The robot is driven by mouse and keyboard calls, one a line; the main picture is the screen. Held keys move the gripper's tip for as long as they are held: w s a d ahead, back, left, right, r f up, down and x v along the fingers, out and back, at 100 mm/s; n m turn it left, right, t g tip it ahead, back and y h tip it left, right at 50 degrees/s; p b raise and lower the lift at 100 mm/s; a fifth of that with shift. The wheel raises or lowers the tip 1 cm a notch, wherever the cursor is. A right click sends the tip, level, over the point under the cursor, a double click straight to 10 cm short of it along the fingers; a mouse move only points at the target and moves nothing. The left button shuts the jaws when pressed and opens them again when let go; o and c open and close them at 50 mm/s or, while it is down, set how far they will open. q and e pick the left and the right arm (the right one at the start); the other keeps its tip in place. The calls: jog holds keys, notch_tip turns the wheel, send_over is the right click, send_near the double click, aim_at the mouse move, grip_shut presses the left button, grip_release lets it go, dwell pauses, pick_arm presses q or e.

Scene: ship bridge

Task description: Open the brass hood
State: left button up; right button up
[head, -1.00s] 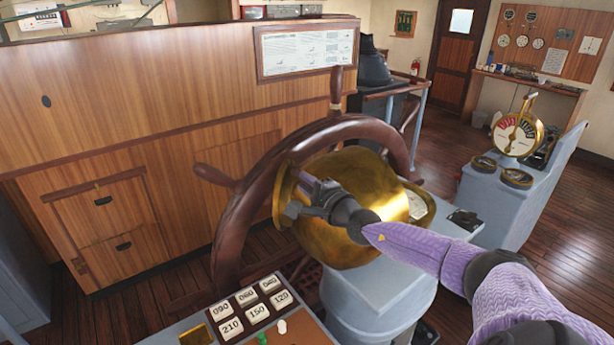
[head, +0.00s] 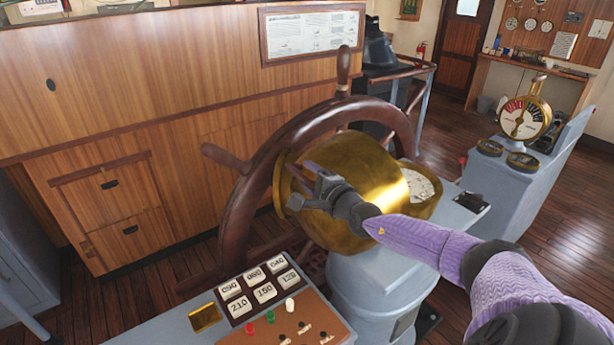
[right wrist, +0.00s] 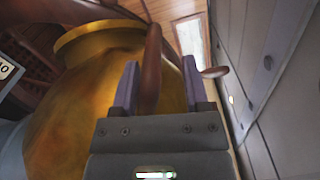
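The brass hood (head: 372,180) is a shiny rounded drum on a grey-blue pedestal (head: 375,285), just right of the wooden steering wheel (head: 245,195). A white dial (head: 422,187) in a brass surround shows at its right side. My right gripper (head: 305,180) reaches across the front of the hood towards its rim on the wheel side. In the right wrist view its two fingers (right wrist: 160,85) are apart, with the hood (right wrist: 85,95) close on the left. A wooden spoke handle (right wrist: 152,65) shows in the gap; I cannot tell its depth. Contact with the hood is unclear. My left gripper is out of view.
A console with number blocks (head: 264,293) and coloured buttons stands in front at the bottom. A wooden cabinet (head: 130,130) is behind the wheel. A brass telegraph (head: 524,115) on a grey stand is at the right. Open wooden floor lies between.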

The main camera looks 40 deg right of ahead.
jog(key=shift+w+a+r, duration=0.1)
jog(key=shift+a+r, duration=0.1)
dwell(0.3)
jog(key=shift+s+p, duration=0.3)
jog(key=shift+s, duration=0.15)
jog(key=s+a+p, duration=0.1)
jog(key=s+p, duration=0.1)
jog(key=s, duration=0.7)
